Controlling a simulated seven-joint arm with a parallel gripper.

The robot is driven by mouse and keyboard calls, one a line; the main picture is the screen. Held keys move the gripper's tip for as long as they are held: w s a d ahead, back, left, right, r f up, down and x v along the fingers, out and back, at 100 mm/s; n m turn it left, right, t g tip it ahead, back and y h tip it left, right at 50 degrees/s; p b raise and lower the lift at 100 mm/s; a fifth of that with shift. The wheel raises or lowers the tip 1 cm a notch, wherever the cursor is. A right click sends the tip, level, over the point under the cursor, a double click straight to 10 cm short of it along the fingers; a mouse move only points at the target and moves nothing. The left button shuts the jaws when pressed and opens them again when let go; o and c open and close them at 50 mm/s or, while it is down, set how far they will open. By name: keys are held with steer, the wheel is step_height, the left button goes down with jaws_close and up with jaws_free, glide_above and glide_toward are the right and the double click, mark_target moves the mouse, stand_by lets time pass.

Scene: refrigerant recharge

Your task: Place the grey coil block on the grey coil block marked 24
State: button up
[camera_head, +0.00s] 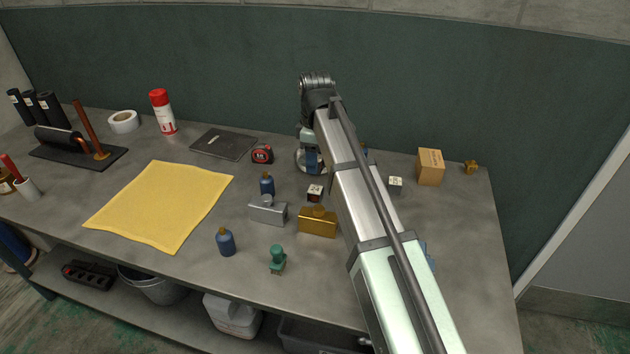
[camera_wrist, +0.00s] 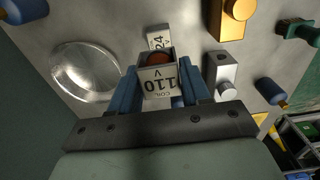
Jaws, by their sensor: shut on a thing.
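My gripper (camera_wrist: 160,90) is shut on a grey coil block (camera_wrist: 158,84) marked "COIL 110 V", with a reddish-brown round part in its top. The grey coil block marked 24 (camera_wrist: 159,38) shows just beyond the held block in the wrist view, partly hidden by it. In the head view the block marked 24 (camera_head: 315,192) appears to sit on the bench just in front of my gripper (camera_head: 313,166). The held block cannot be made out in the head view. I cannot tell whether the two blocks touch.
A silver block (camera_head: 268,210) and a gold block (camera_head: 318,222) stand close by. A clear round dish (camera_wrist: 85,70) lies beside my gripper. A yellow cloth (camera_head: 160,205) lies left.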

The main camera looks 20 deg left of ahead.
mark_target(315, 189)
steer(key=shift+f, duration=3.45)
steer(key=shift+f, duration=0.15)
steer(key=o, duration=1.1)
steer(key=shift+o, duration=0.2)
step_height(315, 189, up, 12)
steer(key=shift+r, duration=0.15)
